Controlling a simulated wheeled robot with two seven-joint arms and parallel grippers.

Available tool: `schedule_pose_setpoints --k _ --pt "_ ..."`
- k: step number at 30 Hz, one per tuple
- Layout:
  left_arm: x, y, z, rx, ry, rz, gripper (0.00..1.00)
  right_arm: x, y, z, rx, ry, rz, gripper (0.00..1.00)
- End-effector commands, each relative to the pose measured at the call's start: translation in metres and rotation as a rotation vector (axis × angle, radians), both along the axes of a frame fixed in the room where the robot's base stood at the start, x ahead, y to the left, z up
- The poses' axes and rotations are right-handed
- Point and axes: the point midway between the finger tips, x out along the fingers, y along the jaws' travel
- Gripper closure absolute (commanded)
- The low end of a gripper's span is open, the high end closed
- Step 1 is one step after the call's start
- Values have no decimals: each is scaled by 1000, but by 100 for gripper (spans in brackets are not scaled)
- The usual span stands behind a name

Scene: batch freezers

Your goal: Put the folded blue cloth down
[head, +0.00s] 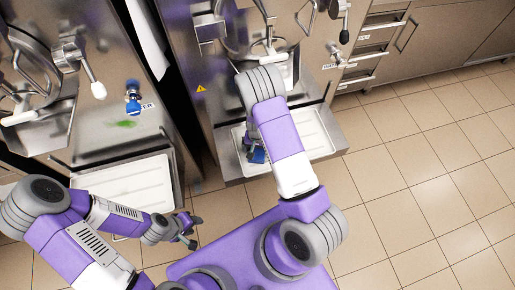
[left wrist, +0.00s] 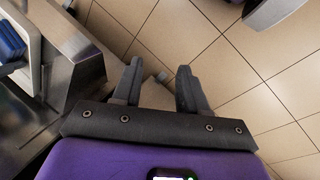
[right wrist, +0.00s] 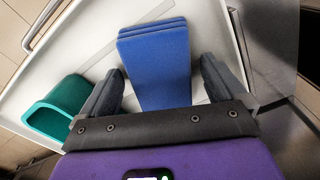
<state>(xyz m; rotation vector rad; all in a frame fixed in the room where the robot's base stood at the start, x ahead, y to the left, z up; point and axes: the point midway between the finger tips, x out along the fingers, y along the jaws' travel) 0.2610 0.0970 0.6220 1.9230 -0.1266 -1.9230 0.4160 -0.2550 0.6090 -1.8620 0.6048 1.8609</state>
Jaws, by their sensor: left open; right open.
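The folded blue cloth (right wrist: 155,60) lies on the white drip tray (right wrist: 215,22) of the right freezer, in the right wrist view. My right gripper (right wrist: 161,70) is open, with one finger on each side of the cloth and a gap visible at both sides. In the head view my right arm hides most of this spot; only a bit of blue cloth (head: 258,155) shows. My left gripper (head: 195,231) is open and empty over the floor in front of the freezers. The left wrist view shows its open fingers (left wrist: 159,67) above floor tiles.
A green container (right wrist: 60,108) lies on the tray beside the cloth. The left freezer has its own white tray (head: 135,185). A blue-handled tool (head: 133,98) and a green smear (head: 124,124) are on the left freezer. The tiled floor at right is clear.

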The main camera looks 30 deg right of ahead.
Motion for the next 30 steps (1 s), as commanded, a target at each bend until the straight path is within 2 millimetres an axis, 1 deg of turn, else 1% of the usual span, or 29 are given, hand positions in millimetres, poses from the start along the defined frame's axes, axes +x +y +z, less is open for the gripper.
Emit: schedule_pose_setpoints --k 5,8,15,18,22,24,26,29,30 --pt "0 0 5 0 0 0 57 0 0 7 0 -1 0 3" --pt "0 0 10 0 0 0 57 1 0 23 0 -1 1 3" --pt "0 0 29 0 0 0 57 1 0 77 0 -4 1 3" --pt "0 0 35 0 0 0 57 1 0 96 0 -4 0 3" --pt "0 0 40 0 0 0 57 0 0 113 0 -1 0 3" --pt "0 0 42 0 0 0 57 0 0 119 0 -1 0 3" --pt "0 0 42 0 0 0 57 -2 1 120 1 2 2 3" --pt "0 0 42 0 0 0 57 -19 7 106 10 21 31 3" --pt "0 0 42 0 0 0 57 -31 13 95 21 32 55 3"
